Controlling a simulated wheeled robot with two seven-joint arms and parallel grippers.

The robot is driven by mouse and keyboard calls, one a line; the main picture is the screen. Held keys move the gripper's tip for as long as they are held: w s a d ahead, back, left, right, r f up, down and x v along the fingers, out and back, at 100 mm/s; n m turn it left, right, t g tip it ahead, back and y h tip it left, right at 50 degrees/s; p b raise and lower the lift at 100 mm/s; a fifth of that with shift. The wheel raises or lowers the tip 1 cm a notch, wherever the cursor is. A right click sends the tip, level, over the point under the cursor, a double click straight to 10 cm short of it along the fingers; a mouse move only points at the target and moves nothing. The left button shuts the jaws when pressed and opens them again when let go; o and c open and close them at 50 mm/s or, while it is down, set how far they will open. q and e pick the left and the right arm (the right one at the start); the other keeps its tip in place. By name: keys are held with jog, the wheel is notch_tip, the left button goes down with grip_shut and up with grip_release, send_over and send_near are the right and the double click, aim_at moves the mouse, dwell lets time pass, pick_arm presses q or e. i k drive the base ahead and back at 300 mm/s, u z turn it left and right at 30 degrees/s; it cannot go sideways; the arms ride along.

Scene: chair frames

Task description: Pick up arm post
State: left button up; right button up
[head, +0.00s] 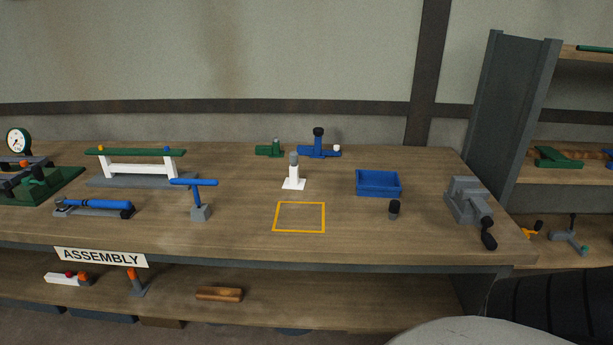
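No part is labelled as the arm post, and I cannot tell for certain which one it is. A white upright post (293,172) with a grey top stands on a flat white foot, behind the yellow square outline (299,217) on the bench. A blue T-shaped piece (196,185) stands upright in a grey block (201,213) to the left of the outline. A short dark cylinder (394,209) stands to the right of the outline. Neither of my grippers is in view.
The wooden bench (340,245) carries a blue tray (379,183), a grey vise (468,203) at the right end, a green-and-white frame (138,165) and a blue cylindrical tool (95,208). Green (269,148) and blue (319,146) fixtures stand at the back. The yellow outline is empty.

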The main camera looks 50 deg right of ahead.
aim_at(293, 182)
jog(key=u, duration=0.25)
jog(key=k, duration=0.3)
jog(key=z, duration=1.05)
